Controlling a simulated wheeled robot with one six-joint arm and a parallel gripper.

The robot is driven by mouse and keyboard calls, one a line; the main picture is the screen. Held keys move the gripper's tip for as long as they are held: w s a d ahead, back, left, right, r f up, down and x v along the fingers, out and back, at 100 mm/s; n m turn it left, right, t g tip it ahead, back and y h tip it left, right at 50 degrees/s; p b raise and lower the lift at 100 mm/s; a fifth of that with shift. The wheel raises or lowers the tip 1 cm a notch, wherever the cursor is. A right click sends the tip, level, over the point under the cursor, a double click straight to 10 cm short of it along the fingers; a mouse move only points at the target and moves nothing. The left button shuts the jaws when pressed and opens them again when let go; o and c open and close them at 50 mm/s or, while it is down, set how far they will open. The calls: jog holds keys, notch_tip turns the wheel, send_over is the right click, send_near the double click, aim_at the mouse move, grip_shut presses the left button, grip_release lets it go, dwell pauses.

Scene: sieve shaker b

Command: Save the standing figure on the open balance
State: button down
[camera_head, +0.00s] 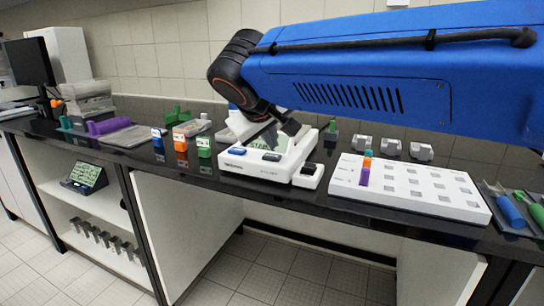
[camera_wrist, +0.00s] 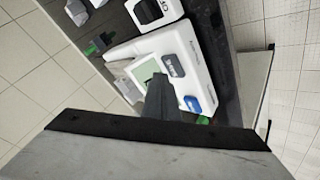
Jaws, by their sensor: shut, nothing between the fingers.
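The open balance (camera_head: 262,171) is a low white unit on the dark bench in the head view. Its green display (camera_head: 257,142) carries dark text, partly covered by my gripper. Two keys sit on its front, a blue key (camera_head: 237,151) at left and a dark key (camera_head: 271,157) beside it. In the wrist view the balance (camera_wrist: 132,48) shows the green display (camera_wrist: 147,70), a dark grey key (camera_wrist: 173,66) and a blue key (camera_wrist: 192,104). My gripper (camera_head: 273,138) is shut and empty over the display area; contact cannot be told. Key lettering is too small to read.
A small white box with a black top (camera_head: 307,175) stands right of the balance. A white rack (camera_head: 412,190) with a purple-and-orange stack is further right. Blue, orange and green blocks (camera_head: 181,145) stand left. Several grey pieces (camera_head: 391,147) sit behind the rack.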

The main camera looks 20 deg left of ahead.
aim_at(271, 158)
jog(key=shift+f, duration=0.15)
jog(key=shift+f, duration=0.3)
jog(key=shift+f, duration=0.45)
dwell(0.8)
jog(key=shift+r, duration=0.9)
jog(key=shift+r, duration=2.5)
